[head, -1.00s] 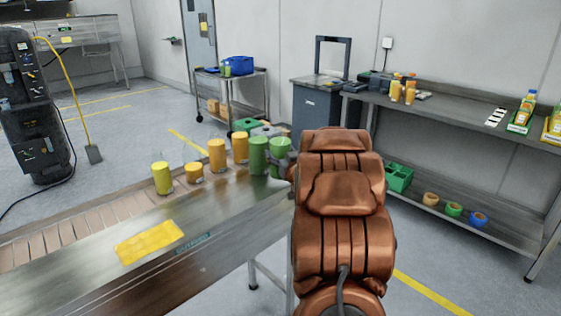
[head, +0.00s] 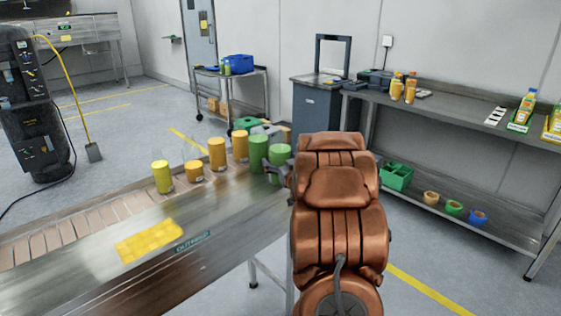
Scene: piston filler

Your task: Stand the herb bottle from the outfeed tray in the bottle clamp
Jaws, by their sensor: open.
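Two green bottles stand upright at the right end of a row on the steel outfeed table (head: 225,215): one (head: 258,152) slightly left, the other (head: 280,158) nearest my arm. Which one is the herb bottle I cannot tell for sure; green suits herb. My gripper (head: 274,175) is open, low beside the right green bottle, and mostly hidden behind my copper-coloured arm. Whether its fingers touch or surround the bottle I cannot tell. I cannot make out the bottle clamp.
Yellow and orange bottles (head: 217,154) stand in the same row, to the left. A yellow perforated plate (head: 149,240) lies on the table's near part. A shelf bench (head: 455,125) with bottles is at the right, and a cart (head: 232,88) behind. The near table top is mostly clear.

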